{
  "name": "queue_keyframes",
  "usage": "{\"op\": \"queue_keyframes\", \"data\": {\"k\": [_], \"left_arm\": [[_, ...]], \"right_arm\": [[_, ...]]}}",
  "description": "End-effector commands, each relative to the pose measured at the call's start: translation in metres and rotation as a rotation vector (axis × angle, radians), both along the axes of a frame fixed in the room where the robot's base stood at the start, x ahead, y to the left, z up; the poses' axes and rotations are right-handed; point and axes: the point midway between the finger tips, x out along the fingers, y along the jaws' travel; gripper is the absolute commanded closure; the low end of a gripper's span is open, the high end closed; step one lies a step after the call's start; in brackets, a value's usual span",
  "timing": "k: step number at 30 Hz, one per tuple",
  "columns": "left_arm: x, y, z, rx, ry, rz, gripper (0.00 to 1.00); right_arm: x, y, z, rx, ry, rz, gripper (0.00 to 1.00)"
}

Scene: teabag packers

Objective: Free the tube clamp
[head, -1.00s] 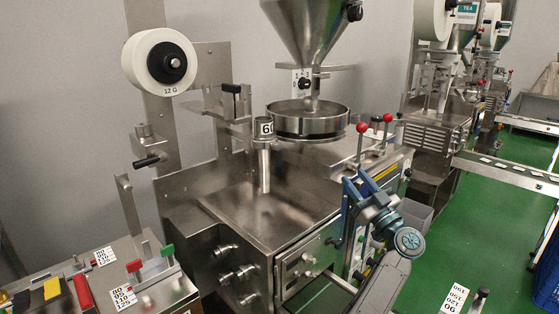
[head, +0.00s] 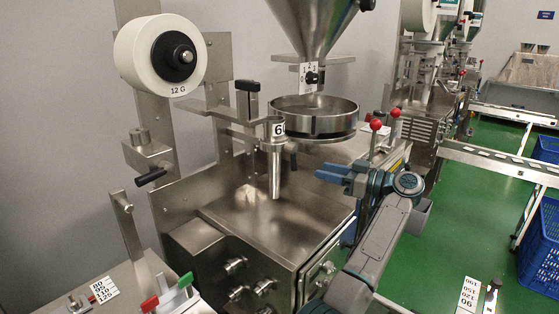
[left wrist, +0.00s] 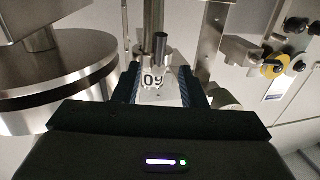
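The forming tube (head: 275,172) stands upright with a "60" label (head: 277,128) on its collar. The tube clamp (head: 232,112), a steel bracket with an upright black handle (head: 247,88), reaches to this collar. My left gripper (head: 325,172) is right of the tube, pointing left toward it, apart from it and empty. In the left wrist view, my left gripper (left wrist: 161,88) has its fingers spread, with the upside-down label (left wrist: 152,81) showing between them, beyond the tips. My right gripper is not in view.
The round steel pan (head: 313,110) under the hopper (head: 312,30) stands close behind my gripper. Red-knobbed levers (head: 376,126) rise to its right. A paper roll (head: 160,55) hangs at the upper left. The machine's top plate (head: 280,225) is clear in front of the tube.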

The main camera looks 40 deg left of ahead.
Motion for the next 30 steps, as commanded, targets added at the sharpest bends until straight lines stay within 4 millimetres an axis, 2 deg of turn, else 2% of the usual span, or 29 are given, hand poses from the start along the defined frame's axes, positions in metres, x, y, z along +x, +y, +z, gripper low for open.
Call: {"op": "queue_keyframes", "data": {"k": [6, 12, 18, 23, 30], "left_arm": [[-0.004, 0.031, 0.003, 0.003, -0.001, 0.004, 0.62], [-0.009, 0.07, 0.003, 0.003, -0.001, 0.004, 0.62], [-0.012, 0.096, 0.001, 0.003, 0.0, 0.003, 0.62], [-0.012, 0.104, 0.0, 0.001, -0.001, 0.001, 0.62], [-0.012, 0.105, 0.0, 0.001, -0.001, 0.001, 0.62]], "right_arm": [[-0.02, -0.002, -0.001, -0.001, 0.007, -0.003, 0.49], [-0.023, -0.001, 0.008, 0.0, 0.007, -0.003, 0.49], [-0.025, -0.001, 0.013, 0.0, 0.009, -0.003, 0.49], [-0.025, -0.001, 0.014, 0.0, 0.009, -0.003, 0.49], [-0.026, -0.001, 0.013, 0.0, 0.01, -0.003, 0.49]]}}
